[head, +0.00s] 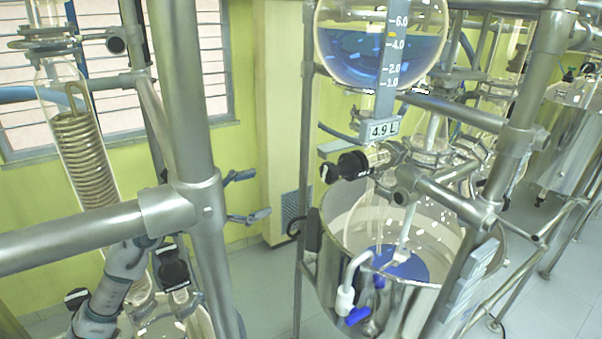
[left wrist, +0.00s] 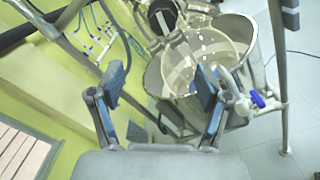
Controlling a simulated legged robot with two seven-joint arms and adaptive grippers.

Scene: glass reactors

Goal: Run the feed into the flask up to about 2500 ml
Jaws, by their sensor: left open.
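The feed vessel (head: 385,75) is a clear glass globe at the top, part full of blue liquid. Its scale strip (head: 388,60) ends in a display reading 4.9 L. A black valve knob (head: 350,166) sits below it; a black knob also shows at the top of the left wrist view (left wrist: 163,15). The clear flask (head: 372,225) stands in a steel bath, with some blue liquid low down; no level on it is readable. My left gripper (head: 249,197) is open and empty, left of the knob and apart from it; its fingers also show in the wrist view (left wrist: 158,86). My right gripper is not in view.
The steel bath (head: 325,262) has a white outlet with a blue handle (head: 357,316). A coiled condenser (head: 85,160) is at left. Floor is clear between the post and bath.

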